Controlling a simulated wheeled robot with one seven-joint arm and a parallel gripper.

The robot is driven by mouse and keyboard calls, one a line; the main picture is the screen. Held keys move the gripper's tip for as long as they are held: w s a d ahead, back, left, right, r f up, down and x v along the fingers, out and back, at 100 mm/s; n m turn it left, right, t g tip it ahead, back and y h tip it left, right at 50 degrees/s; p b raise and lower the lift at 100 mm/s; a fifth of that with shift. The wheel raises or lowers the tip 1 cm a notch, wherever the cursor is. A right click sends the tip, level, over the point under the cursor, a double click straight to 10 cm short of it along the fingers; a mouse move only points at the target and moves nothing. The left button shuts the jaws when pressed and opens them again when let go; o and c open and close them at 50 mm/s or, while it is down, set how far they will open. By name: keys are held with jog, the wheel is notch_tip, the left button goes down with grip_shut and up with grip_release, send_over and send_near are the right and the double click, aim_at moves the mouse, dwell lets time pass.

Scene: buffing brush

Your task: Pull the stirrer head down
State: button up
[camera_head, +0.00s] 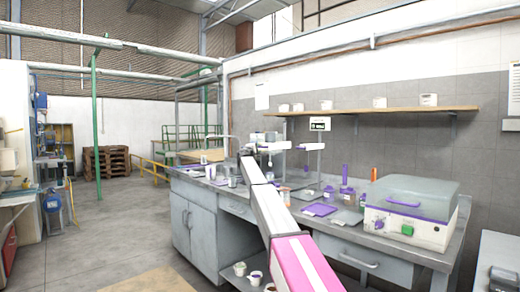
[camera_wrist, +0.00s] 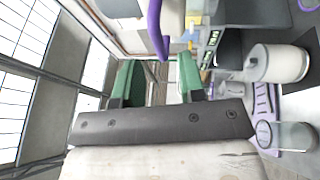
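A white stirrer head (camera_head: 274,146) stands over the bench just right of the end of my arm in the head view. In the wrist view a purple curved handle (camera_wrist: 156,28) hangs from a pale housing (camera_wrist: 173,14) at the top. My gripper (camera_wrist: 160,68) is open, its two green fingers apart with nothing visible between them. The handle appears beyond the fingertips, in line with the gap; I cannot tell whether they touch. In the head view the gripper is mostly hidden at the far end of my arm.
A second white stirrer (camera_head: 309,147) stands to the right. The bench (camera_head: 225,205) holds purple trays, cups and a large lidded machine (camera_head: 408,212). The wrist view shows a white jar (camera_wrist: 280,63), a clear beaker (camera_wrist: 290,136) and a purple rack (camera_wrist: 263,103). The floor at left is open.

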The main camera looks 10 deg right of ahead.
jog(key=x, duration=0.4)
jog(key=shift+w+d+r, duration=0.1)
jog(key=shift+w+d, duration=0.1)
jog(key=shift+w, duration=0.1)
grip_shut()
notch_tip(320, 180, down, 12)
jog(key=shift+r, duration=0.2)
jog(key=shift+s, duration=0.1)
grip_release()
jog(key=shift+f, duration=0.1)
